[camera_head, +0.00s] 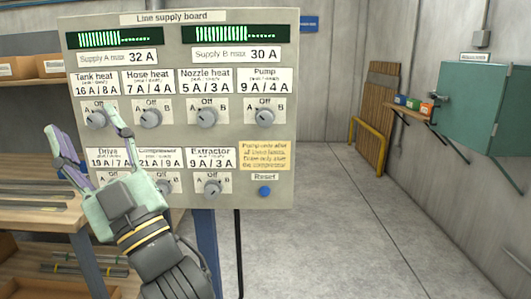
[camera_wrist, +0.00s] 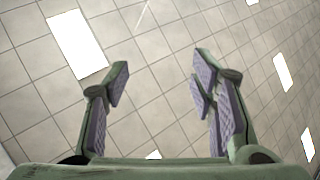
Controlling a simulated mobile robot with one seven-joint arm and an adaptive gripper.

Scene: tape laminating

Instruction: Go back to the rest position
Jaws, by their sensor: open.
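My gripper (camera_head: 88,138) is open and empty in the head view, in front of the lower left of the line supply board (camera_head: 225,142). Its fingers point up and one fingertip is near the Tank heat and Hose heat knobs; I cannot tell whether it touches. The Tank heat knob (camera_head: 96,119), Hose heat knob (camera_head: 151,118), Nozzle heat knob (camera_head: 207,117) and Pump knob (camera_head: 264,116) form the upper row. The Extractor knob (camera_head: 212,187) shows below, while my gripper partly covers the Drive and Compressor area. In the wrist view the open fingers (camera_wrist: 162,80) have nothing between them.
A blue Reset button (camera_head: 264,191) sits low on the board. A wooden workbench (camera_head: 35,208) and a shelf with boxes (camera_head: 52,64) are at the left. A teal cabinet (camera_head: 473,105) and a small shelf are on the right wall. The floor (camera_head: 335,215) right of the board is clear.

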